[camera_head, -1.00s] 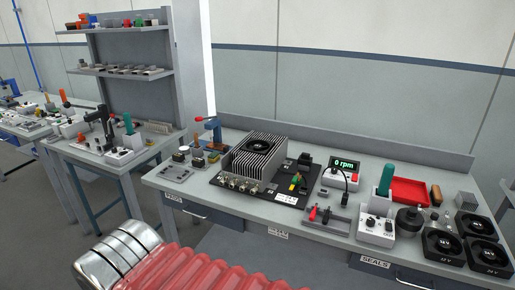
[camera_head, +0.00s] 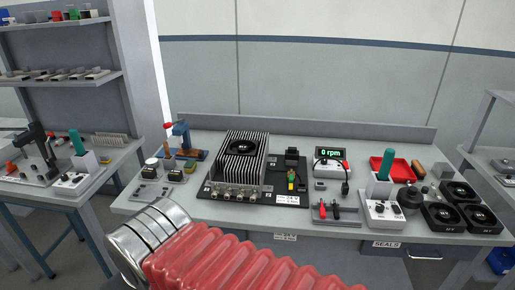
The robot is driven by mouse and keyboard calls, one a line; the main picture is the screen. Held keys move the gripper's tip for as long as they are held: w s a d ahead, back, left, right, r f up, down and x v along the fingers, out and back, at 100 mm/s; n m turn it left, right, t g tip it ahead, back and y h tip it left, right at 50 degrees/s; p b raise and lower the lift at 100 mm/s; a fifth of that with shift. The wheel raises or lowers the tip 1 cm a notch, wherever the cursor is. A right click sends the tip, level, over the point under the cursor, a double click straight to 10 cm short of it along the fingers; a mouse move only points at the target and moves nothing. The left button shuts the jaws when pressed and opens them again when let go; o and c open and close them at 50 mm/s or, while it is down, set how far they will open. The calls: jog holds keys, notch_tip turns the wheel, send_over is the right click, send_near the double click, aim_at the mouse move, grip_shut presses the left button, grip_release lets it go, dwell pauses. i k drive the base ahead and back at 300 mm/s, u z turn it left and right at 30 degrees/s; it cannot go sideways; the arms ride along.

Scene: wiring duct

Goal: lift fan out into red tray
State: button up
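A black fan (camera_head: 241,147) sits on top of a finned grey heat-sink housing (camera_head: 239,170) near the middle of the bench. The housing stands on a black board, with several round connectors along its front. The red tray (camera_head: 403,169) lies at the right rear of the bench, partly hidden behind a green-handled tool. Several other black fans (camera_head: 461,191) lie at the bench's right end. My gripper does not show. The red ribbed sleeve and metal collar in the foreground seem to be part of my arm.
A meter (camera_head: 331,157) reading "0 rpm" stands between the housing and the tray. A grey box with a green-handled tool (camera_head: 380,185) stands in front of the tray. A blue clamp-like tool (camera_head: 181,137) stands left of the housing. The bench (camera_head: 225,215) has a clear front strip.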

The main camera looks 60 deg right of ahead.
aim_at(243, 150)
jog(key=z, duration=0.65)
jog(key=i, duration=1)
jog(key=z, duration=0.6)
